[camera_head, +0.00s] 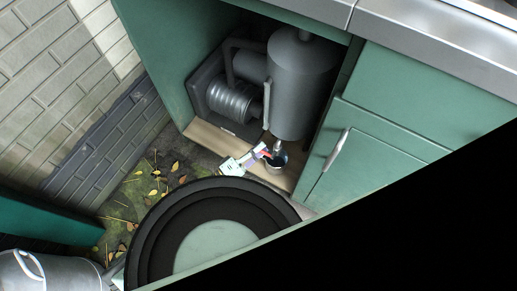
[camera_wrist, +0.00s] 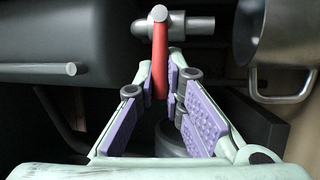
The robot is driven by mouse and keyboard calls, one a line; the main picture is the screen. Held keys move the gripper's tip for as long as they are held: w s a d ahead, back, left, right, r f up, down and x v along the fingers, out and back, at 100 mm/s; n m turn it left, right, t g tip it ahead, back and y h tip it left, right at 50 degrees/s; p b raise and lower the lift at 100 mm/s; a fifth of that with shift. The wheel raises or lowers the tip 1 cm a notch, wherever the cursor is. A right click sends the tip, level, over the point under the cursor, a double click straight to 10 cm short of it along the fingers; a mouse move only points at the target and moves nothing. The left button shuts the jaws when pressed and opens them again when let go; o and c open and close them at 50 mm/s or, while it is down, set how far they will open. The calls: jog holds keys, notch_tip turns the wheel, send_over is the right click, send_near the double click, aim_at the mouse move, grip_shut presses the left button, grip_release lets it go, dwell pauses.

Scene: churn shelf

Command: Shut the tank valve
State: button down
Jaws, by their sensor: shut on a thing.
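The grey tank (camera_head: 300,85) stands upright inside the open green cabinet. In the wrist view, the valve (camera_wrist: 185,25) is a short grey metal pipe fitting with a red lever (camera_wrist: 160,45) hanging down from it. My gripper (camera_wrist: 160,78) has its purple-padded fingers closed on either side of the red lever, near its lower part. In the head view my gripper (camera_head: 258,157) is small, low in front of the tank's base, and the valve is hard to make out there.
A metal cup (camera_head: 277,164) stands beside my gripper below the tank; its handle shows at right in the wrist view (camera_wrist: 282,95). A ribbed grey cylinder (camera_head: 233,100) sits left of the tank. A green door with a handle (camera_head: 336,150) is at right. Leaves litter the floor.

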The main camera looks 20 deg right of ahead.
jog(key=shift+s, duration=0.1)
jog(key=c, duration=1.7)
grip_release()
jog(key=shift+o, duration=0.2)
jog(key=shift+a, duration=0.1)
jog(key=v, duration=1.1)
jog(key=shift+a, duration=0.4)
jog(key=shift+s, duration=0.1)
